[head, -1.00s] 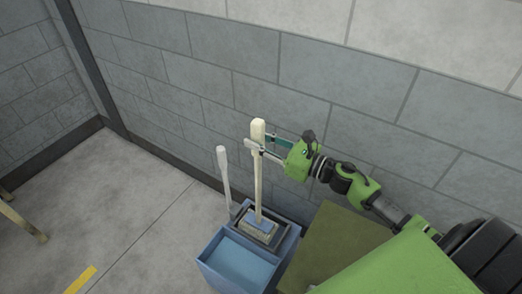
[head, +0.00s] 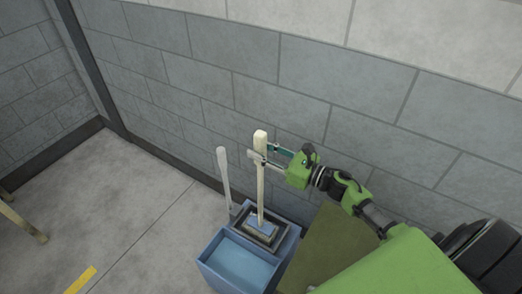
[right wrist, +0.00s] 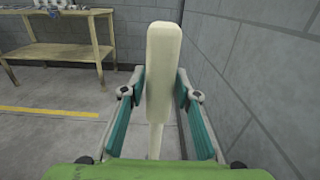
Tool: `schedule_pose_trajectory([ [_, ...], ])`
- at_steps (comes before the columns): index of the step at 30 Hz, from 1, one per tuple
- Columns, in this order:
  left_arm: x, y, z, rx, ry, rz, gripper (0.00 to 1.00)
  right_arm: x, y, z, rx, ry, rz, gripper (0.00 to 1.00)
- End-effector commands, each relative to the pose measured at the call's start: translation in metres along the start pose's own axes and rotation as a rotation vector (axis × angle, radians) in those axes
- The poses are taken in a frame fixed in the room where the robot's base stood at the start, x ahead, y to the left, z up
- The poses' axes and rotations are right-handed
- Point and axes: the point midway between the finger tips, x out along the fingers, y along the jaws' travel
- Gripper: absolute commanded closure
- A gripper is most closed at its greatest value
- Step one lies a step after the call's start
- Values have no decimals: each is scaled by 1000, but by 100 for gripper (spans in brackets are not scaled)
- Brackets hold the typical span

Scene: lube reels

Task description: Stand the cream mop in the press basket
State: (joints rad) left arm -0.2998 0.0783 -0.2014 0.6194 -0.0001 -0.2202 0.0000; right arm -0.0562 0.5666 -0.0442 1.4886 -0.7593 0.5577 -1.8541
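The cream mop (head: 261,185) stands nearly upright over the blue bucket (head: 280,262). Its lower end is inside the dark-rimmed press basket (head: 239,233); whether it rests on the basket floor cannot be told. My left gripper is not in view.
A pale grey lever (head: 224,180) rises beside the basket on the left. The block wall (head: 330,80) is close behind. A wooden table (right wrist: 65,50) stands far off; the floor (head: 120,220) left of the bucket is clear.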

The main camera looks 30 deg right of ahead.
Motion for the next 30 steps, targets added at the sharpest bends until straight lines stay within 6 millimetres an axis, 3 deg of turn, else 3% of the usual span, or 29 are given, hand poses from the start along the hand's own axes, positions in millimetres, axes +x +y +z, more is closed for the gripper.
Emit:
schedule_pose_trajectory([
  [13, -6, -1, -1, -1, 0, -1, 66, 0, 0, 4, 0, 1, 0, 61],
  [30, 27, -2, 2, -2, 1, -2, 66, -103, 0, -1, 1, 3, -1, 61],
])
